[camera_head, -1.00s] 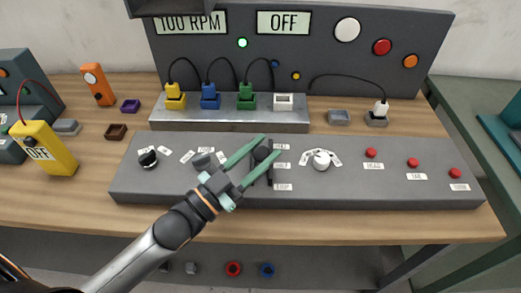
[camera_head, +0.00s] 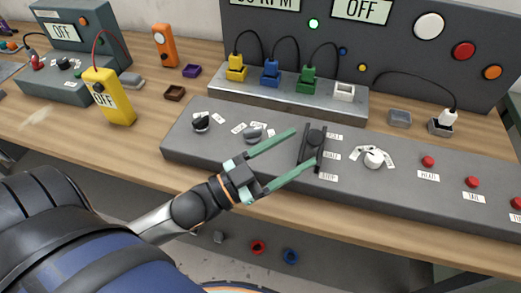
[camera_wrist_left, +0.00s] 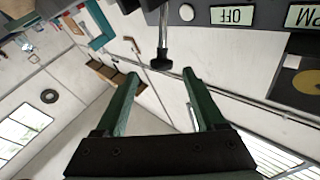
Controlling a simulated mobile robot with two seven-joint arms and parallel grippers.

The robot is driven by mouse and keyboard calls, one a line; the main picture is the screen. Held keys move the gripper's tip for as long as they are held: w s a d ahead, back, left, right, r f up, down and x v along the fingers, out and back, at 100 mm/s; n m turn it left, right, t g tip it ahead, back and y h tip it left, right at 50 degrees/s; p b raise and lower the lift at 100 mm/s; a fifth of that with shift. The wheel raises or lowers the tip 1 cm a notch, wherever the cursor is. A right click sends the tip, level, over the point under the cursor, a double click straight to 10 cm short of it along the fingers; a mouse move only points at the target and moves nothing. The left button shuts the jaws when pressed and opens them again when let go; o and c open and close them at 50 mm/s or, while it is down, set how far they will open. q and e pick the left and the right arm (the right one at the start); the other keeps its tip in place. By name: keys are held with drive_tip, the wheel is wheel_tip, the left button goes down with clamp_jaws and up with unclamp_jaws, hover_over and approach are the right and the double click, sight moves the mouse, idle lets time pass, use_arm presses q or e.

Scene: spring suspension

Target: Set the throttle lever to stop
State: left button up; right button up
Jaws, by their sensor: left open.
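The throttle lever (camera_head: 315,138) is a dark knob on a stem in a black slotted bracket on the grey control panel (camera_head: 200,155). Its knob shows near the upper label of three; the lowest label reads STOP (camera_head: 328,176). My left gripper (camera_head: 305,147) is open and empty, its green fingers pointing at the lever from the left. In the left wrist view, the lever's stem and black knob (camera_wrist_left: 161,62) stand just beyond and between the open fingertips (camera_wrist_left: 160,78), with no clear contact. The slot is partly hidden by the lower finger. My right gripper is out of view.
A black knob (camera_head: 201,122) and a grey knob (camera_head: 252,134) sit left of the lever. A white rotary knob (camera_head: 373,159) and red buttons (camera_head: 428,161) sit to its right. Behind stands a metal block (camera_head: 290,95) with coloured plugs. A yellow meter (camera_head: 108,97) stands left.

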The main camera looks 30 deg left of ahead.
use_arm(q)
drive_tip(key=v, duration=0.7)
drive_tip(key=shift+b, duration=0.4)
drive_tip(key=shift+s+f, duration=0.15)
